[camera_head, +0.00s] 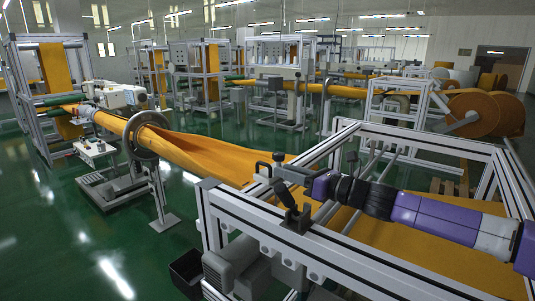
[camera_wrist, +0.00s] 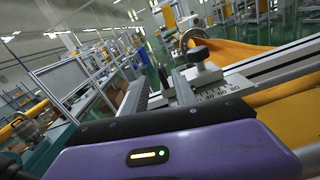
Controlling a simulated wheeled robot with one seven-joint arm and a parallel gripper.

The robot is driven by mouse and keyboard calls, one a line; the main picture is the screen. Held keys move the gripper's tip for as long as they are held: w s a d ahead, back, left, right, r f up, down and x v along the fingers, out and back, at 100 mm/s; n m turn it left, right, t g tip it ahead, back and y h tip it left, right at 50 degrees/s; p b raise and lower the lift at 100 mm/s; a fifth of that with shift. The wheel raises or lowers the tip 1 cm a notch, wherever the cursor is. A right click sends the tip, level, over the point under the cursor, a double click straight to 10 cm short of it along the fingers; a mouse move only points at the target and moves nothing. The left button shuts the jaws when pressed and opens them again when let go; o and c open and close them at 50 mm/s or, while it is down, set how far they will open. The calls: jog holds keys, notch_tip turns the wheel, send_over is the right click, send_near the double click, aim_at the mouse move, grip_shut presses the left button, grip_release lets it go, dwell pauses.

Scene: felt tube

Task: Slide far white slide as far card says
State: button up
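My gripper (camera_head: 273,175) is at the near left corner of the aluminium frame, above its rail. In the wrist view its two grey fingers (camera_wrist: 160,92) stand apart, with a dark upright shape between them that I cannot identify. A pale grey-white slide block (camera_wrist: 198,78) with a black knob sits just right of the right finger, beside a white scale (camera_wrist: 216,92) marked 40, 60, 80. I cannot tell whether the finger touches the block. The head view shows the black knob (camera_head: 279,157) close to my fingers. No card can be read in either view.
The aluminium frame (camera_head: 410,215) carries rails and an orange felt sheet (camera_head: 405,257). A black bracket (camera_head: 293,208) stands on the rail below my gripper. The felt narrows through a metal ring (camera_head: 150,135) at left. Green floor (camera_head: 60,235) is clear at lower left.

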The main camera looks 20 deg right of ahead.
aim_at(265, 165)
jog(key=shift+w+a, duration=0.35)
jog(key=shift+p+x, duration=0.75)
jog(key=shift+x, duration=2.65)
jog(key=shift+c, duration=0.4)
grip_shut()
jog(key=shift+f, duration=0.1)
